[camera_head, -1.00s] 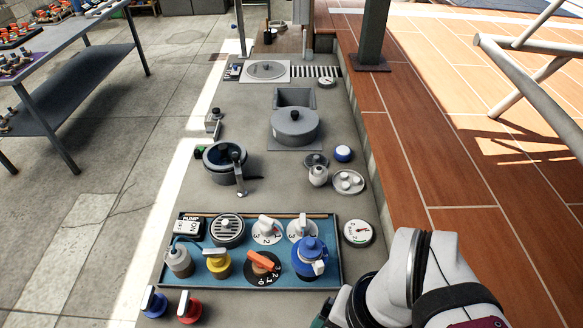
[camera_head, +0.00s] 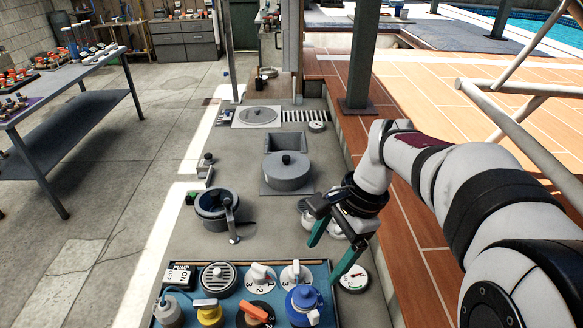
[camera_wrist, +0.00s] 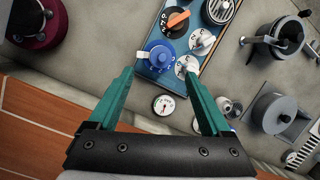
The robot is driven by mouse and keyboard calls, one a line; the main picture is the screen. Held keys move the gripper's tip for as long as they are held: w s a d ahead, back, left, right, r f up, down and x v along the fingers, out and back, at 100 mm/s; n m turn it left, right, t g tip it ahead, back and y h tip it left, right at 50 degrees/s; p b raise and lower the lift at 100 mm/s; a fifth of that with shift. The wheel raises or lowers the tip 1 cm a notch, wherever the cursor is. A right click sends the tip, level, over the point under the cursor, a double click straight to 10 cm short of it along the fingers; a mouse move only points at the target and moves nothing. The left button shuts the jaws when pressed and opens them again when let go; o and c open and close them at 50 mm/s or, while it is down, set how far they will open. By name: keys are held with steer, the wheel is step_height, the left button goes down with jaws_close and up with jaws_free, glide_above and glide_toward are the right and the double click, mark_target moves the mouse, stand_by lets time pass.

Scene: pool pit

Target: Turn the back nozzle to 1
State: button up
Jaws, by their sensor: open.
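A blue tray (camera_head: 232,264) at the bottom of the head view holds two white numbered dials with white handles in its back row: a left one (camera_head: 260,276) and a right one (camera_head: 295,273). Which of them is the back nozzle I cannot tell, and their exact settings are too small to read. Both also show in the wrist view, one (camera_wrist: 201,41) beside the other (camera_wrist: 186,67). An orange-handled dial (camera_head: 256,314) sits nearer the front. My gripper (camera_head: 324,260) is open and empty, its green fingers above the tray's right edge, apart from the dials.
A blue-capped valve (camera_head: 304,303) stands just in front of the right dial. A round gauge (camera_head: 353,278) lies right of the tray. A drain cover (camera_head: 219,277) and pump switch (camera_head: 180,276) are left of the dials. Pots stand farther back.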

mark_target(297, 266)
steer(key=w+d+f+m+y, duration=0.15)
steer(key=w+f+m, duration=0.4)
steer(key=w, duration=0.65)
steer(key=shift+n+h, duration=0.25)
steer(key=shift+n, duration=0.1)
steer(key=x, duration=1.5)
steer(key=shift+d+f, duration=0.2)
steer(key=shift+f, duration=0.1)
jaws_close()
